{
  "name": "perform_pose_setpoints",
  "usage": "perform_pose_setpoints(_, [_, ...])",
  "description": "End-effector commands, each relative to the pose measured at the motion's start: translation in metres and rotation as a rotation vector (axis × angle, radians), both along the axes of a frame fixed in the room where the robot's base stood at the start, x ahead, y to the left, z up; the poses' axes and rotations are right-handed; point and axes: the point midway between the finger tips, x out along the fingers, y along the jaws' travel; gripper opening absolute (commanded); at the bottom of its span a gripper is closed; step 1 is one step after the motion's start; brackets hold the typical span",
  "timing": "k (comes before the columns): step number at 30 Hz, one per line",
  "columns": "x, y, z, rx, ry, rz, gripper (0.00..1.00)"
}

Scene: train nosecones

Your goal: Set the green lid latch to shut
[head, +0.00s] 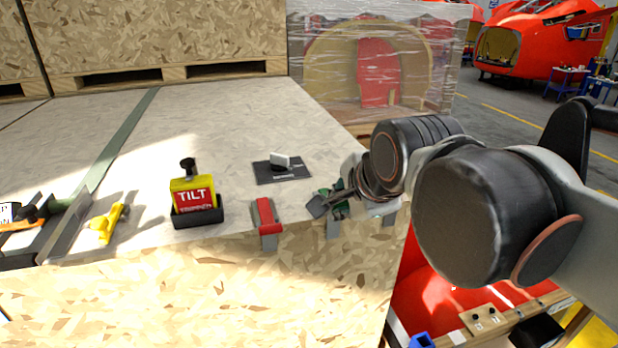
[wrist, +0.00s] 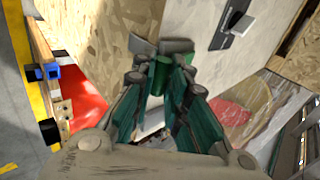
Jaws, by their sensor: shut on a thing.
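The green lid latch (head: 338,211) sits at the top front edge of the wooden crate, right of the red latch, mostly hidden by my gripper (head: 322,203) in the head view. In the wrist view a green part of the latch (wrist: 161,72) lies between the fingertips of my gripper (wrist: 161,46). My gripper is shut on it. Whether the latch is shut cannot be told from these frames.
A red latch (head: 267,216) is on the same crate edge (head: 180,290). A dark plate with a white handle (head: 281,162), a yellow-red TILT box (head: 193,198) and a yellow tool (head: 108,224) sit on the crate top. A wrapped crate (head: 330,50) stands behind.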

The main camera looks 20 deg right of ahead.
Motion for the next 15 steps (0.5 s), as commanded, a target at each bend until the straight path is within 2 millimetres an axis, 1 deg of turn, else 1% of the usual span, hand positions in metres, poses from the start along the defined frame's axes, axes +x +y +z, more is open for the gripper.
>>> perform_pose_setpoints(1, [-0.003, 0.0, -0.007, 0.0, -0.033, 0.0, 0.0])
perform_pose_setpoints(5, [-0.005, 0.0, -0.015, 0.0, -0.115, 0.0, 0.0])
perform_pose_setpoints(15, [-0.007, 0.0, -0.026, 0.0, -0.113, 0.0, 0.0])
